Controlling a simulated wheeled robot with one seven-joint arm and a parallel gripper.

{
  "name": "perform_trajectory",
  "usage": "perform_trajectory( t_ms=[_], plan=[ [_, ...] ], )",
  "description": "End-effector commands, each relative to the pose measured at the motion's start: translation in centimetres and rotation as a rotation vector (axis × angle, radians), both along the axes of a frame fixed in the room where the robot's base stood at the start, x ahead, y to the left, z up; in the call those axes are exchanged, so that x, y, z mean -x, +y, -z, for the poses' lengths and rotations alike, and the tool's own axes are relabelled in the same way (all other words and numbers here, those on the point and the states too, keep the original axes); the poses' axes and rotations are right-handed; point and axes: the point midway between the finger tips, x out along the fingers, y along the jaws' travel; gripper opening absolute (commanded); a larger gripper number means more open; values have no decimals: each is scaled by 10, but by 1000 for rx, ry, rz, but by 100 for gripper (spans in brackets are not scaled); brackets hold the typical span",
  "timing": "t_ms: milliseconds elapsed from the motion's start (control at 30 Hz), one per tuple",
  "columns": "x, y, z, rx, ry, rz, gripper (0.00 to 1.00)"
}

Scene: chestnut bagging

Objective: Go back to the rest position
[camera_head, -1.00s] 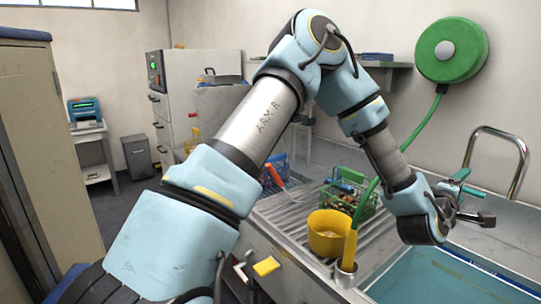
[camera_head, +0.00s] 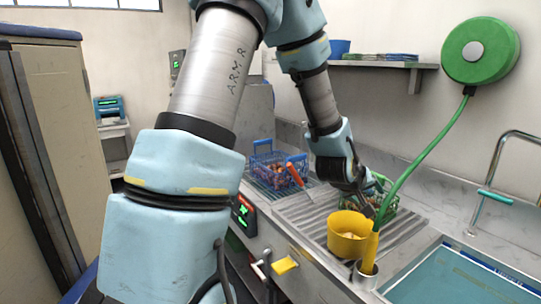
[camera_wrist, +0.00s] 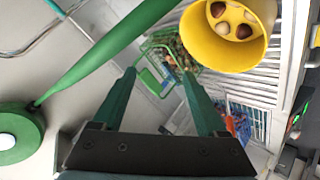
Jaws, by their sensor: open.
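My gripper (camera_head: 366,200) is open, its two dark green fingers spread in the wrist view (camera_wrist: 158,75) with nothing between them. In the head view it hangs over the drainboard, in front of the green basket (camera_head: 384,204) and close behind the yellow bucket (camera_head: 346,245); I cannot tell its exact height. The green basket also shows beyond the fingertips in the wrist view (camera_wrist: 150,47). The yellow bucket (camera_wrist: 262,50) holds several chestnuts. My arm bends high across the head view, its elbow cut off by the top edge.
A green hose (camera_head: 425,155) runs from the wall reel (camera_head: 456,70) down to a holder beside the bucket, close to my gripper. The sink (camera_head: 450,280) and tap (camera_head: 492,185) are right.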

Motion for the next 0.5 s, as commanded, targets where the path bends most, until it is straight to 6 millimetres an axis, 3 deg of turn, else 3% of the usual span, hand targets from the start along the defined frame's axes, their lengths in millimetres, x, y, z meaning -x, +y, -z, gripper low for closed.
perform_trajectory(
  t_ms=[33, 200, 300, 500],
  plan=[
    [-6, 40, -1, -94, 3, -13, 75],
    [4, 160, 1, -374, 89, -22, 75],
    [23, 215, 0, -483, 162, -19, 75],
    [70, 293, -6, -609, 305, -5, 75]
  ],
)
